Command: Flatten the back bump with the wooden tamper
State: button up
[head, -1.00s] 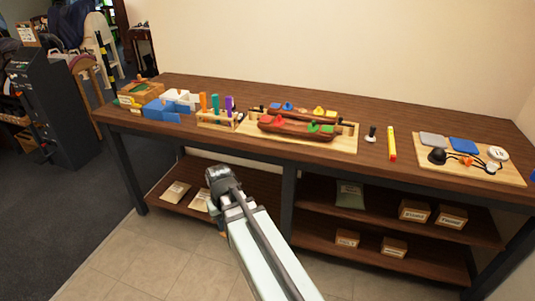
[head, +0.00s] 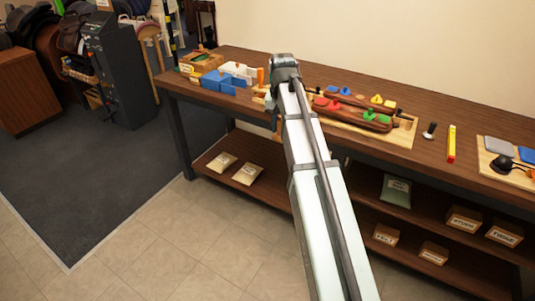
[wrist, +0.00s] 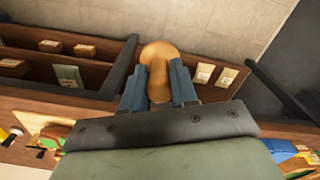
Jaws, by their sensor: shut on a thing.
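My gripper (wrist: 157,88) is shut on the wooden tamper (wrist: 156,55), whose tan, rounded wood sits between the blue fingers in the wrist view. In the head view the arm's end is at the bench's front edge, and it mostly hides the fingers; a bit of tan shows below it. The brown saddle part (head: 345,116) lies on a pale board (head: 395,135) to the right of my gripper. It has red and green patches at the front. Blue and yellow pieces (head: 377,99) show behind them. I cannot tell which one is the back bump. The tamper is apart from the saddle.
Blue bins (head: 222,82) and a wooden box (head: 200,64) stand at the bench's left. Right of the board are a small dark-handled tool (head: 430,130), a yellow stick (head: 451,144) and a board with pads (head: 492,146). Lower shelves hold packets and boxes.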

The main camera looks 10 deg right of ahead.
jog(key=w+d+r+m, duration=0.1)
jog(key=w+d, duration=0.5)
jog(key=d, duration=0.5)
jog(key=w+d+r+m, duration=0.1)
jog(key=w+d, duration=0.4)
jog(key=d, duration=0.7)
jog(key=w+d+r+m, duration=0.1)
jog(key=w+d, duration=0.5)
jog(key=d, duration=0.5)
jog(key=n, duration=0.2)
send_near(360, 96)
jog(key=shift+d+f, duration=0.15)
jog(key=shift+f, duration=1.35)
jog(key=shift+f, duration=1.05)
jog(key=shift+r, duration=0.15)
jog(key=shift+r, duration=2.4)
